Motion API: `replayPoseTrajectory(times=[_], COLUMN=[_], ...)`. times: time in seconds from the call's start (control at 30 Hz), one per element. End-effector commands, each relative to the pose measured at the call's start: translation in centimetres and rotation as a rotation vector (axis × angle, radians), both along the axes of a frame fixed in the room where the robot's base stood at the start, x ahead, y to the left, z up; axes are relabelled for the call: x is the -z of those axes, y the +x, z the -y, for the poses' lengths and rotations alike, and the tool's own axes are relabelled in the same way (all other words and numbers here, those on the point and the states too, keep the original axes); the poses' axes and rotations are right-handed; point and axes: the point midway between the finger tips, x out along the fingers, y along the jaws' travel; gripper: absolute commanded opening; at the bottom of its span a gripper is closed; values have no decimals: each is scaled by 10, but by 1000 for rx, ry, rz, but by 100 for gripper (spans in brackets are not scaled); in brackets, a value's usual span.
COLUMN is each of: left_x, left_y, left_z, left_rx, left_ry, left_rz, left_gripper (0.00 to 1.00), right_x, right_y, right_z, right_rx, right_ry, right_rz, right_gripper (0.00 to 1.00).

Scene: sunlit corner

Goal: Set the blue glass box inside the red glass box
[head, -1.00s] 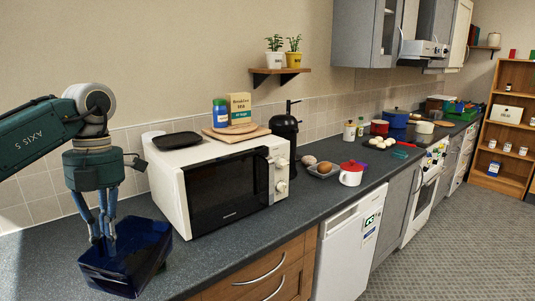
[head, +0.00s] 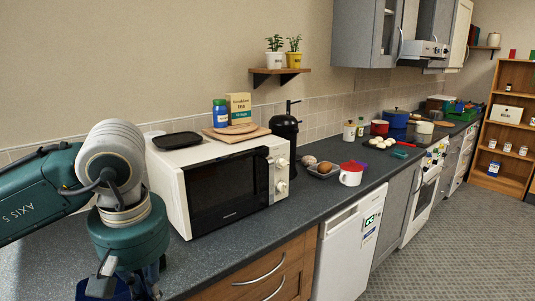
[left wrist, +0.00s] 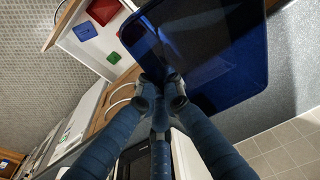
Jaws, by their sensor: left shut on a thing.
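The dark blue glass box (left wrist: 205,45) is held in my left gripper (left wrist: 162,92), whose fingers are closed on its wall in the left wrist view. In the head view only a bit of the blue box (head: 122,289) shows at the bottom edge, mostly hidden by my left gripper and arm. In the left wrist view a red box-like thing (left wrist: 104,11) lies in a white open drawer or tray, apart from the blue box. I cannot tell surely that it is the red glass box. My right gripper is not in view.
A white microwave (head: 215,180) stands on the dark counter (head: 245,232) right of my left arm. Wooden drawers (head: 265,275) are below.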

Motion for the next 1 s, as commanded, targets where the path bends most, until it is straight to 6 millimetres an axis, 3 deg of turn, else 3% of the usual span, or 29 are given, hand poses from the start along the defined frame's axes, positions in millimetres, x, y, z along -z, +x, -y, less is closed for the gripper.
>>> replayPoseTrajectory(times=[0.23, 0.5, 0.6, 1.0], left_x=[8, 73, 84, 85], left_y=[-11, -27, -32, -31], left_z=[7, 7, 8, 9], left_rx=[226, 478, 529, 535], left_ry=[1, 2, -2, -3], left_rz=[-3, -4, -4, -2], left_gripper=[0, 0, 0, 0], right_x=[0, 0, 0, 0], right_y=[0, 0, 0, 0], right_z=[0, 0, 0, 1], right_rx=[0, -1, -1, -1], right_ry=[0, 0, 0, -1], right_rz=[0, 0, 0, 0], right_gripper=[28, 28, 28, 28])
